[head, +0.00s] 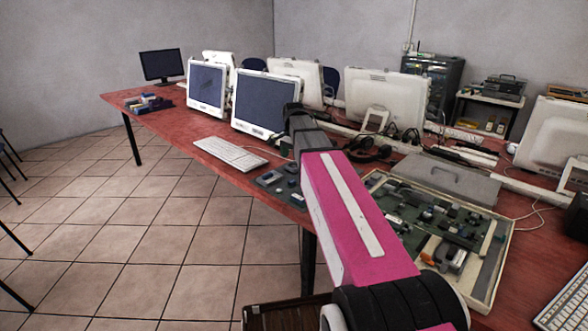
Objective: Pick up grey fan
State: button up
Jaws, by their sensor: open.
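I cannot pick out the grey fan for certain among the small parts on the red table (222,158). My pink arm reaches forward over the table and hides part of it. At its dark far end is my gripper (293,110), seen from behind in front of the white-framed monitor (262,105). Its fingers are hard to make out. It is open, and I see nothing held in it.
A shallow tray (502,236) of electronic parts lies right of my arm, with a grey case (446,180) behind it. Dark cables and headphones (372,148) lie near the middle. A white keyboard (229,154) is on the left. Tiled floor (150,240) is open at left.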

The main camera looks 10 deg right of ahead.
aim_at(293, 165)
jog(key=shift+w+f, duration=0.15)
jog(key=shift+f, duration=1.8)
jog(key=c, duration=1)
jog(key=shift+r, duration=0.1)
